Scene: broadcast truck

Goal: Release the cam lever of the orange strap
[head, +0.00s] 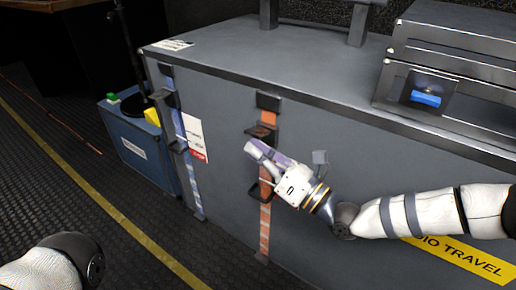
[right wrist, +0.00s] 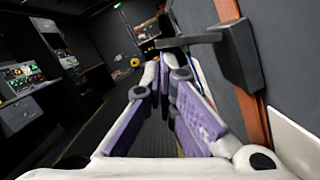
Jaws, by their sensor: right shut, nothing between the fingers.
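The orange strap (head: 265,222) runs down the front of a large grey case (head: 225,115). Its dark buckle with the cam lever (head: 262,131) sits in the upper part of the strap. My right gripper (head: 252,150) is just below the lever in the head view, in front of the strap, and hides part of it. In the right wrist view its purple-padded fingers (right wrist: 165,72) meet at the tips and hold nothing. There the lever (right wrist: 188,41) juts out from the buckle (right wrist: 240,55) above the fingertips; I cannot tell whether they touch. My left gripper is out of view.
A blue strap (head: 192,178) with its own buckle is at the case's left end, near a white label (head: 195,138). A blue box (head: 135,135) stands left of the case. Rack units (head: 450,60) sit on top. Floor at left is free.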

